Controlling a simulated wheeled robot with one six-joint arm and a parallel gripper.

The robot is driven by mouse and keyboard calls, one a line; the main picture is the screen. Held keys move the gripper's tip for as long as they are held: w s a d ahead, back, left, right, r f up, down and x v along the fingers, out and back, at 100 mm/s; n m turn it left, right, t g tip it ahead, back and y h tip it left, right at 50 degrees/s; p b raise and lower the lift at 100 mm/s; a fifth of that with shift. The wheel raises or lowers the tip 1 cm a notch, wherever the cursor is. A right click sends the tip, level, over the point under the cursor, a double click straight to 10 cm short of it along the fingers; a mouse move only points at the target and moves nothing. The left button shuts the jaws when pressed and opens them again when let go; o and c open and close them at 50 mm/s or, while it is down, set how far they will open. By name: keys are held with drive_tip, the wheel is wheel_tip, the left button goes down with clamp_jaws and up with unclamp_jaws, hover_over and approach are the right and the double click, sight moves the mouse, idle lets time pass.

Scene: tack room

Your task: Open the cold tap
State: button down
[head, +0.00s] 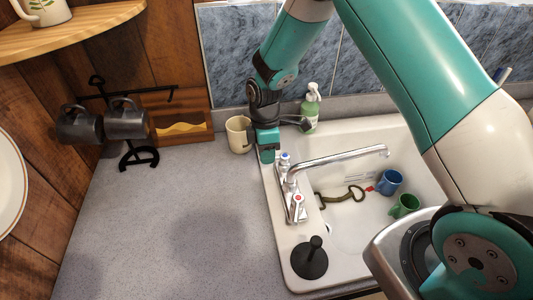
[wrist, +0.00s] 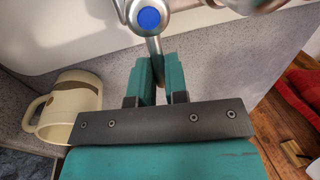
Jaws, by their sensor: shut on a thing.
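The cold tap (head: 285,158) is the blue-marked chrome handle at the back of the mixer on the sink's left rim. In the wrist view its blue disc (wrist: 149,18) shows at the top, with a chrome lever (wrist: 154,46) running down between my fingers. My gripper (wrist: 159,78) is shut on this lever. In the head view my gripper (head: 268,153) is just left of the tap; its fingertips are small and partly hidden. The hot tap (head: 298,200), marked red, is nearer the front. The long spout (head: 345,156) points right over the basin.
A cream mug (head: 238,135) stands close to my gripper on the left; it also shows in the wrist view (wrist: 75,100). A green soap bottle (head: 311,108) is behind. A black plunger (head: 311,260) stands at the front. The basin holds a blue mug (head: 390,182) and a green mug (head: 404,206).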

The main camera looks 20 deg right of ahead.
drive_tip(key=shift+w, duration=0.15)
drive_tip(key=m+b, duration=0.1)
drive_tip(key=w+m, duration=0.1)
drive_tip(key=m, duration=0.1)
drive_tip(key=shift+d+y+b, duration=0.3)
drive_tip(key=shift+b, duration=0.05)
drive_tip(key=m, duration=0.1)
drive_tip(key=w+d+m+b, duration=0.1)
drive_tip(key=m, duration=0.1)
drive_tip(key=shift+w+m+t+y, duration=0.15)
drive_tip(key=shift+m+t+y, duration=0.15)
drive_tip(key=m, duration=0.1)
drive_tip(key=d+m+b, duration=0.1)
drive_tip(key=m, duration=0.1)
drive_tip(key=shift+w+d+t, duration=0.1)
drive_tip(key=shift+w+t, duration=0.2)
drive_tip(key=shift+w, duration=0.1)
drive_tip(key=shift+w+d+r+m+t+y+b, duration=0.15)
drive_tip(key=shift+d+m+b, duration=0.2)
drive_tip(key=shift+m, duration=0.55)
drive_tip(key=shift+d+f+m+t+y+b, duration=0.1)
drive_tip(key=shift+d+m+t+y+b, duration=0.15)
drive_tip(key=shift+m, duration=0.65)
drive_tip(key=c, duration=1.1)
unclamp_jaws()
drive_tip(key=shift+c, duration=0.2)
